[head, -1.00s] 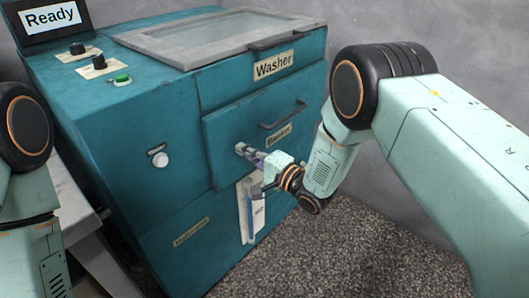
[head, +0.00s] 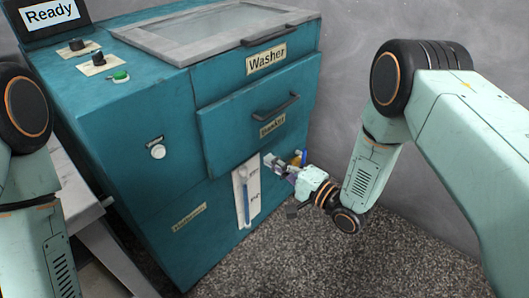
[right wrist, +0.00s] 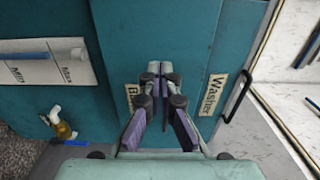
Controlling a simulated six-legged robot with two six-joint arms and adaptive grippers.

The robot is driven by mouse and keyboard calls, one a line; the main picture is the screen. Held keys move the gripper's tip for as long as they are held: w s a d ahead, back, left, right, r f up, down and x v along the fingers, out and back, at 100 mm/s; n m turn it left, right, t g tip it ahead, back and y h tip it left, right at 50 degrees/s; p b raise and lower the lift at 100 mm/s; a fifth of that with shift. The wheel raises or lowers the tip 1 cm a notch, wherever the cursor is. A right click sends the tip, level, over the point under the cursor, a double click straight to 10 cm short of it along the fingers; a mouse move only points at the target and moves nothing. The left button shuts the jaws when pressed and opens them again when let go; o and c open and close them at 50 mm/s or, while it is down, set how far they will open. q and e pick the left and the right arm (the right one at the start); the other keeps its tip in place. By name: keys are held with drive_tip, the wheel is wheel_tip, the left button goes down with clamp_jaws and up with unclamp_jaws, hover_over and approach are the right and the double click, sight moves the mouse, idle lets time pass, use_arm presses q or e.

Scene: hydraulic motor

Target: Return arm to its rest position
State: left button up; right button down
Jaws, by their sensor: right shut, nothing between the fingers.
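My right gripper (head: 276,165) is shut and empty, in front of the teal washer (head: 110,145), just below its drawer (head: 258,115). In the right wrist view the gripper (right wrist: 153,72) has its fingertips together, with the washer's front beyond them. My right arm (head: 375,165) reaches in from the right. My left arm (head: 25,170) shows at the left edge, but its gripper is outside the view.
The drawer is shut, with a dark handle (head: 278,114). The speckled floor (head: 340,262) at right is clear.

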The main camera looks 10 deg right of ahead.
drive_tip(key=shift+s+d, duration=0.15)
drive_tip(key=shift+s, duration=0.05)
drive_tip(key=s+d+f+n+g+h, duration=0.3)
drive_tip(key=s+f+n+h, duration=0.1)
drive_tip(key=s+f, duration=0.3)
drive_tip(key=s+d+f+n+g+h, duration=0.3)
drive_tip(key=s+f+n+g+h, duration=0.1)
drive_tip(key=s+f, duration=0.35)
drive_tip(key=s+d+n+g+h+p, duration=0.1)
drive_tip(key=s+d+g, duration=0.1)
drive_tip(key=s, duration=0.9)
drive_tip(key=s+d+r+n+g+h+p, duration=0.1)
drive_tip(key=s+g, duration=0.4)
drive_tip(key=s, duration=0.6)
drive_tip(key=shift+s+d+r+h, duration=0.15)
drive_tip(key=shift+d+r+h, duration=0.15)
drive_tip(key=shift+d+h, duration=0.3)
drive_tip(key=shift+d, duration=0.1)
